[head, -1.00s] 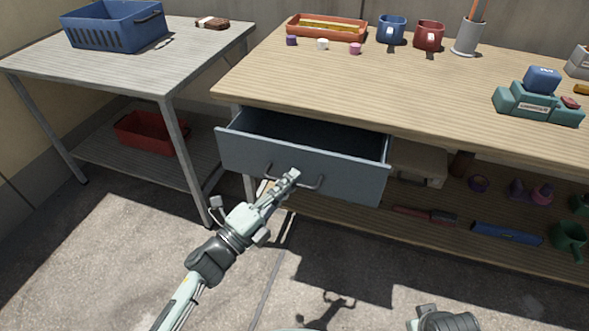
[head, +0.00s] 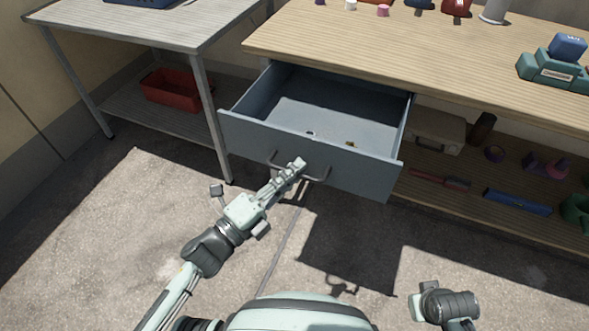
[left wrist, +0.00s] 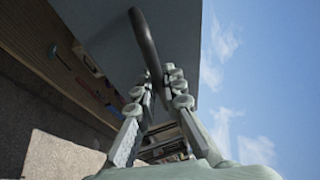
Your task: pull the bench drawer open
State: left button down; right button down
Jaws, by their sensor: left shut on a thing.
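The grey-blue bench drawer (head: 310,155) stands well out from under the wooden bench top (head: 420,55). Its inside shows in the head view, with a few small things on its floor. My left gripper (head: 299,168) is shut on the bar handle (head: 318,178) at the drawer's front. In the left wrist view the dark handle (left wrist: 145,40) runs between the two fingers (left wrist: 158,90), against the drawer front (left wrist: 95,25). Part of the handle is hidden by the fingers. Part of my right arm shows at the lower right of the head view; its fingertips are not visible.
A grey metal table (head: 150,32) stands at the left, with a red bin (head: 172,90) on its lower shelf. The bench's lower shelf holds a case (head: 437,133), a blue tool (head: 517,201) and other items. The concrete floor before the drawer is clear.

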pick_arm(q)
jog(key=c, duration=1.6)
grip_release()
jog(key=v, duration=1.2)
jog(key=w+a+f+n+y, duration=0.6)
jog(key=a+f+n+y, duration=0.5)
jog(key=n, duration=0.3)
jog(key=s+a+f+n+g+y, duration=0.1)
jog(key=s+f+n+g, duration=0.2)
jog(key=s+f+g, duration=0.1)
jog(key=s+a+f+n+g+y, duration=0.1)
jog(key=s+a+f+n+g, duration=0.1)
jog(key=s+f+n+g, duration=0.2)
jog(key=s+a+f+n+g+y, duration=0.1)
jog(key=s+f+n+g, duration=0.3)
jog(key=s, duration=0.2)
jog(key=shift+s+a+f, duration=0.1)
jog(key=shift+s+a, duration=0.05)
jog(key=shift+s, duration=0.05)
